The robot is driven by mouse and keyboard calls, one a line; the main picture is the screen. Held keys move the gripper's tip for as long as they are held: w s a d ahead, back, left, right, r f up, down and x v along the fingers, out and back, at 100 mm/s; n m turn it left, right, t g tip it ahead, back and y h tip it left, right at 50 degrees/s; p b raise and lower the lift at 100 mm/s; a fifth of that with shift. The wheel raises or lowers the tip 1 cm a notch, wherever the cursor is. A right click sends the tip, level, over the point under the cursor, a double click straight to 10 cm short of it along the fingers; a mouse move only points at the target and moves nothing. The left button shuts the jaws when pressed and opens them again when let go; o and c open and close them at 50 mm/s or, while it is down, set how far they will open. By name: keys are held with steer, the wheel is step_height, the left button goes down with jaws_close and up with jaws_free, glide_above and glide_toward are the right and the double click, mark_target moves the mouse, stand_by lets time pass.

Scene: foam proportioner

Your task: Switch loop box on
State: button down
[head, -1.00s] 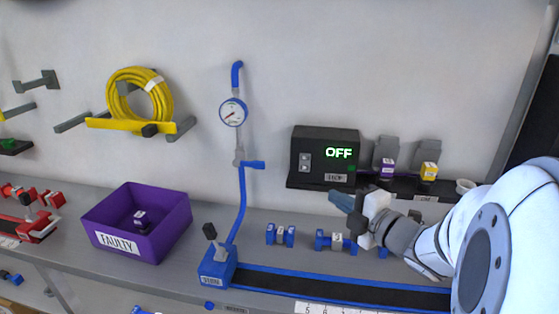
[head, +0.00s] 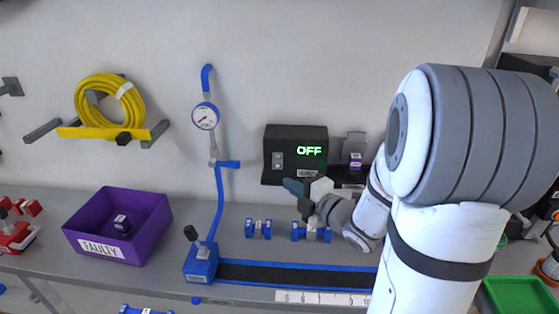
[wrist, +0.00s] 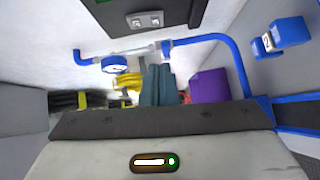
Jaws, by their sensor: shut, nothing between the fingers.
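The loop box (head: 297,145) is a black box on a dark wall shelf. Its display (head: 309,150) reads OFF in green. My gripper (head: 292,187) is just below and in front of the box in the head view, pointing left. Its teal fingers (wrist: 157,85) are shut together and empty. They look apart from the buttons.
A blue stand (head: 201,262) with a pipe and gauge (head: 205,116) rises left of the box. Blue fittings (head: 258,229) and a long black strip lie on the bench below. A purple FAULTY bin (head: 150,240) stands left. A purple-labelled grey part (head: 355,158) is right of the box.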

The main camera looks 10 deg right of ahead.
steer(key=w+p, duration=0.1)
steer(key=w, duration=0.1)
steer(key=w+p, duration=0.1)
steer(key=w, duration=0.2)
steer(key=w+f+p, duration=0.1)
steer(key=w, duration=0.1)
steer(key=shift+w+a+p, duration=0.2)
steer(key=shift+a+p, duration=0.1)
steer(key=shift+p, duration=0.1)
steer(key=shift+f, duration=0.1)
steer(key=b, duration=0.3)
steer(key=shift+w+f, duration=0.15)
steer(key=shift+f, duration=0.15)
steer(key=shift+r+p, duration=0.35)
steer(key=shift+p, duration=0.15)
steer(key=shift+f+b, duration=0.15)
steer(key=shift+b, duration=0.15)
steer(key=b, duration=1)
glide_toward(273, 168)
steer(key=s+f, duration=0.2)
steer(key=s, duration=0.5)
steer(key=shift+d, duration=0.4)
